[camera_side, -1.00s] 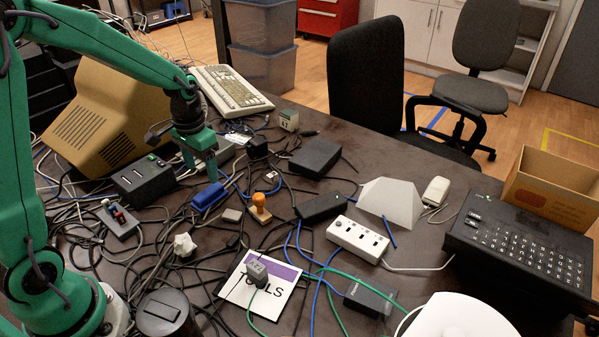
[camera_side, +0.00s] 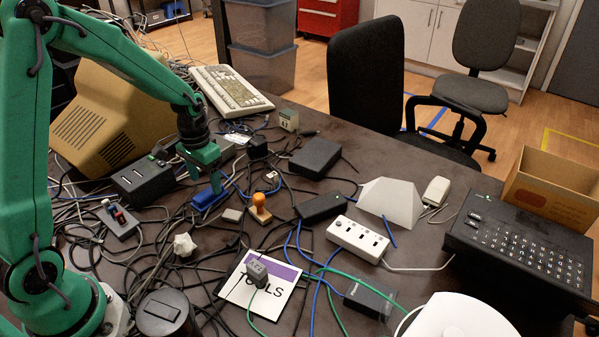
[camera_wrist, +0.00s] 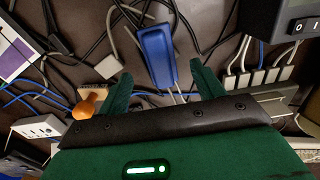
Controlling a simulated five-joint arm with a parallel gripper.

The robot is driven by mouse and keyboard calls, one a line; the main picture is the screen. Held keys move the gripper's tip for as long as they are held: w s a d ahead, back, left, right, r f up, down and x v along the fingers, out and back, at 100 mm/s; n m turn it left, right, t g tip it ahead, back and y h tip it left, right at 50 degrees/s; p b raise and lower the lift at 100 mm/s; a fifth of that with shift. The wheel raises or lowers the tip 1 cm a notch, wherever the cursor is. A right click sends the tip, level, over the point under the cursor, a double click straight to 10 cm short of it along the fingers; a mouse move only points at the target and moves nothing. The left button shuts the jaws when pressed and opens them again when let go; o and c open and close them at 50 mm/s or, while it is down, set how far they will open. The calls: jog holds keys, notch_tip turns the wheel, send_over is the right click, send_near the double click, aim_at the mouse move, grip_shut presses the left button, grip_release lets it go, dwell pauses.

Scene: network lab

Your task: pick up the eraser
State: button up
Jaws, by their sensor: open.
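A blue oblong block (camera_side: 204,202), which looks like the eraser, lies on the dark table among cables. In the wrist view the blue block (camera_wrist: 158,52) stands lengthwise just beyond the space between my fingers. My gripper (camera_side: 205,185) points down at it from above, and its fingers hide part of the block in the side view. In the wrist view my gripper (camera_wrist: 163,82) is open, with one finger on each side of the block's line and nothing held. I cannot tell the exact height left between the fingertips and the block.
A small grey block (camera_side: 232,215) and a stamp with an orange handle (camera_side: 259,203) stand to the right. A black box with switches (camera_side: 144,180) is close on the left. Cables (camera_side: 180,222) lie all around the blue block.

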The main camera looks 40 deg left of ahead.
aim_at(208, 191)
jog(key=shift+w+f, duration=0.1)
jog(key=shift+f, duration=2.5)
jog(key=c, duration=1.1)
